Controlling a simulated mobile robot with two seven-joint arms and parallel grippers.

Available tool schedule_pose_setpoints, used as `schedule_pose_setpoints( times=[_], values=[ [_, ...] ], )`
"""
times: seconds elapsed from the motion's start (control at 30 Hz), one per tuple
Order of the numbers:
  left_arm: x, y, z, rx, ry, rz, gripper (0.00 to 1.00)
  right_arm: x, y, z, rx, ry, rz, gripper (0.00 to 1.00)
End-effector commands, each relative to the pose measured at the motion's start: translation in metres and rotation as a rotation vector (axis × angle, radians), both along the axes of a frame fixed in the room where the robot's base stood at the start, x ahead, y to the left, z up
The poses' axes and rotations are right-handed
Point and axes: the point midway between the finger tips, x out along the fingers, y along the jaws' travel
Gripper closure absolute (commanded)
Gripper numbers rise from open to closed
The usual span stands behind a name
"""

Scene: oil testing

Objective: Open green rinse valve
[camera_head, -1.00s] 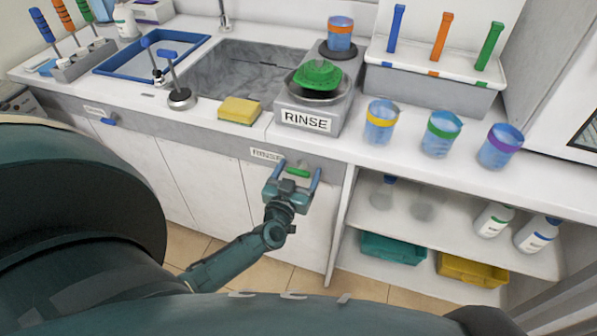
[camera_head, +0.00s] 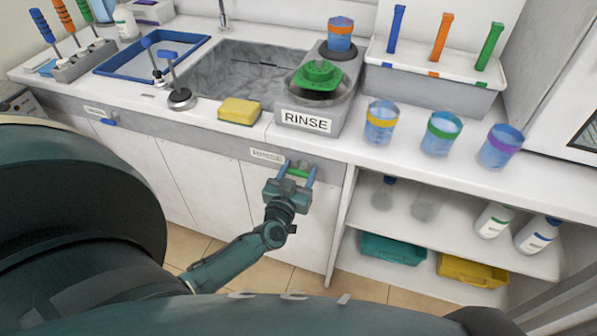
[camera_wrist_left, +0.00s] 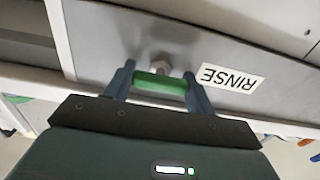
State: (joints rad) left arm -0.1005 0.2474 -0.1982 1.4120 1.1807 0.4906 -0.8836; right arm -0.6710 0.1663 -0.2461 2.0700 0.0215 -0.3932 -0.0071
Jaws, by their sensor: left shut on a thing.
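The green rinse valve handle (camera_head: 298,173) is on the counter's front panel, just right of a small white label (camera_head: 267,155). My left gripper (camera_head: 297,175) reaches it from the front and is shut on the green handle, with a blue finger on each side. In the left wrist view the green handle (camera_wrist_left: 160,83) lies crosswise between the two fingertips of my left gripper (camera_wrist_left: 160,85). A metal stem shows behind the handle, and the label reads RINSE (camera_wrist_left: 230,78). My right gripper is not in view.
Above the valve, a grey rinse station (camera_head: 310,118) holds a green piece (camera_head: 318,75) in its bowl. A yellow sponge (camera_head: 239,111) lies by the sink (camera_head: 245,70). Several cups stand to the right. Open shelves (camera_head: 450,225) with bottles and bins are right of the valve.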

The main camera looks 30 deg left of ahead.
Motion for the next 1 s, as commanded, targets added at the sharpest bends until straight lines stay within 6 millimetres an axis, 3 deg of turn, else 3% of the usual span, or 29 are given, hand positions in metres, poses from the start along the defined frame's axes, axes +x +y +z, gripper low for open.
schedule_pose_setpoints(
  times=[0.37,1.0],
  values=[
    [-0.0004,-0.0002,-0.0005,-0.152,-0.035,0.000,0.68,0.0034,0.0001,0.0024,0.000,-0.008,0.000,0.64],
    [-0.0006,0.0008,-0.0018,-0.729,-0.175,0.000,0.68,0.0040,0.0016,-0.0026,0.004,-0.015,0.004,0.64]
  ],
)
